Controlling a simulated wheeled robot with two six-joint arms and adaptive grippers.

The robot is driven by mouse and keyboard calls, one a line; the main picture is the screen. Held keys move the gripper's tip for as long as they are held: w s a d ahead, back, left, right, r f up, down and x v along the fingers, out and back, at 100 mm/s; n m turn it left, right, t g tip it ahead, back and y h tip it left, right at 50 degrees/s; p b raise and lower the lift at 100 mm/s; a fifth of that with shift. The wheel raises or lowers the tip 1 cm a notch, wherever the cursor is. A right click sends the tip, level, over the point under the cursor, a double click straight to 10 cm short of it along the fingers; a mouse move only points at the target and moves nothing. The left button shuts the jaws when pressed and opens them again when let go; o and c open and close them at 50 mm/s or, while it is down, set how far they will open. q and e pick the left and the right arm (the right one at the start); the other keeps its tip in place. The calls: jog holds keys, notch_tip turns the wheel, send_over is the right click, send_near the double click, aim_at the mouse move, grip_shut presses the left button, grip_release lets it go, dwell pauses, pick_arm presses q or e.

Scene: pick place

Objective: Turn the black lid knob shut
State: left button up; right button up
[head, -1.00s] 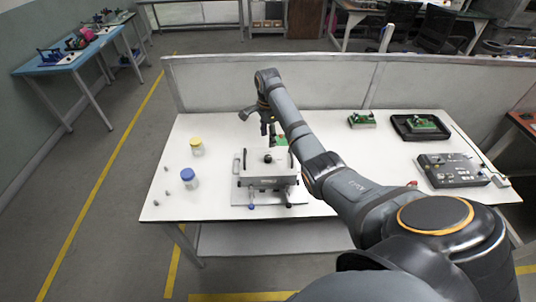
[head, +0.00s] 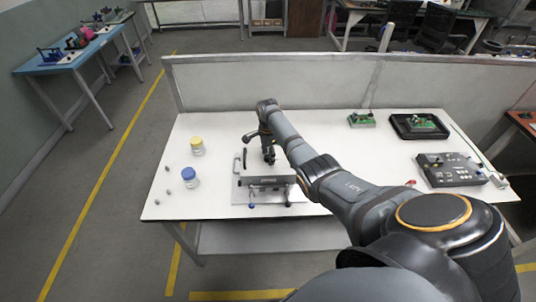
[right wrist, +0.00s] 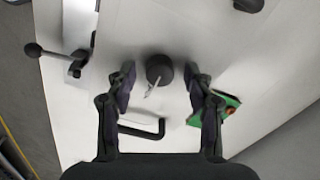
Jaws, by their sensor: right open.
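The black lid knob (right wrist: 158,66) shows in the right wrist view as a round dark cap on the pale lid. It lies between the two fingertips of my right gripper (right wrist: 158,80), with a gap on each side. My right gripper is open. In the head view this gripper (head: 268,156) is over the lid of the grey box fixture (head: 265,183) and hides the knob. Whether the knob is turned shut cannot be told. My left gripper is not in view.
A black bar handle (right wrist: 142,131), a ball-ended lever (right wrist: 52,54) and a green board (right wrist: 229,106) lie close around the gripper. A yellow-lidded jar (head: 197,146) and blue-lidded jar (head: 190,177) stand left. A control box (head: 450,170) sits right.

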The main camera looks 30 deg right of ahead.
jog(key=shift+c, duration=0.3)
grip_shut()
jog(key=shift+r, duration=0.1)
jog(key=shift+n, duration=0.4)
jog(key=n+p, duration=0.1)
jog(key=n, duration=0.2)
jog(key=shift+p, duration=0.35)
jog(key=n+p, duration=0.1)
jog(key=n, duration=0.3)
jog(key=shift+n, duration=0.3)
jog(key=n, duration=0.4)
jog(key=shift+n, duration=0.3)
jog(key=n, duration=0.4)
jog(key=shift+n+p, duration=0.4)
